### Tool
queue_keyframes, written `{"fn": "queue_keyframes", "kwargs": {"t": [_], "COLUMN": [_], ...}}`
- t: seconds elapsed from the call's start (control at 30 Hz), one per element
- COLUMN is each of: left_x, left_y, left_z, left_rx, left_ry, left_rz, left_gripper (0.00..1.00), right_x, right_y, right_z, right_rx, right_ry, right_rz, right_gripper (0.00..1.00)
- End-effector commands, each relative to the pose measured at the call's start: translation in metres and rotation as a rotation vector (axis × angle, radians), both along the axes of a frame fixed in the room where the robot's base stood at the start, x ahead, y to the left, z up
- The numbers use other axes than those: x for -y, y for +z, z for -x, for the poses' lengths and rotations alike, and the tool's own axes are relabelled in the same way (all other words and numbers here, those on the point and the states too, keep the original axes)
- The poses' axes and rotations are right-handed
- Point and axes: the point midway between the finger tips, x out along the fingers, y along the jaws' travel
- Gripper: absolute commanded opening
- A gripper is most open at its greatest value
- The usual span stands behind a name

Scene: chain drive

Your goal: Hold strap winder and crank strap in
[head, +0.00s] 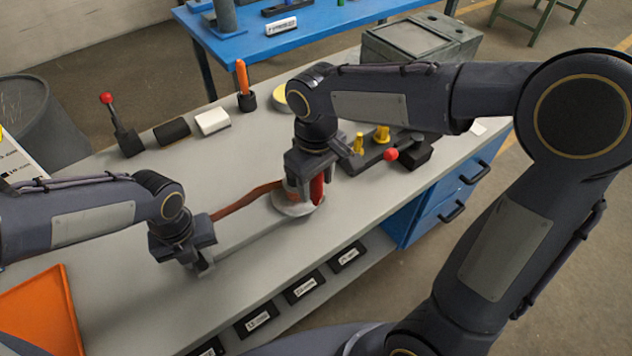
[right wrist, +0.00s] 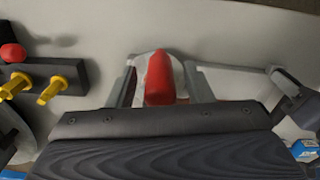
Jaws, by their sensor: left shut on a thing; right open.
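The strap winder (head: 296,207) stands on the grey bench with a light round body and a red crank knob (head: 317,188). A red-brown strap (head: 245,200) runs from it to the left. A grey bar (head: 250,232) reaches from the winder toward my left gripper (head: 204,266), which is shut on the bar's far end; the jaws are partly hidden. My right gripper (head: 310,185) is over the winder, pointing down. In the right wrist view its open fingers (right wrist: 160,85) stand either side of the red knob (right wrist: 159,78), with gaps visible.
A dark block with yellow pegs (head: 382,135) and a red-knobbed lever (head: 391,155) sit right of the winder. A grey box (head: 420,40) is behind. White and black blocks (head: 212,122) line the back edge. An orange tray (head: 42,310) lies front left.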

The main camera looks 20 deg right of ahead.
Motion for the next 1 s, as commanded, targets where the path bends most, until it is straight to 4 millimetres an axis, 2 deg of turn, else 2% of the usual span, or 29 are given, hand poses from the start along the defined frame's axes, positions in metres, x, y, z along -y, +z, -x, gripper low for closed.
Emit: {"fn": "queue_keyframes", "kwargs": {"t": [0.13, 0.4, 0.77, 1.0], "left_x": [0.0001, 0.0001, 0.0002, 0.0002], "left_y": [-0.0003, -0.0003, -0.0003, -0.0002], "left_z": [0.0008, 0.0007, 0.0007, 0.0008], "left_rx": [-0.001, -0.001, -0.001, -0.001], "left_ry": [-0.006, -0.007, -0.007, -0.007], "left_rz": [-0.002, -0.002, -0.002, -0.002], "left_gripper": [0.00, 0.00, 0.00, 0.00], "right_x": [0.0002, 0.0001, 0.0001, -0.0001], "right_y": [-0.0090, -0.0101, -0.0098, -0.0096], "right_z": [0.0004, 0.0001, 0.0000, 0.0000], "right_rx": [0.000, 0.001, 0.001, 0.002], "right_ry": [0.000, -0.001, 0.000, -0.003], "right_rz": [0.000, 0.000, 0.000, -0.001], "right_gripper": [0.47, 0.47, 0.01, 0.00]}}
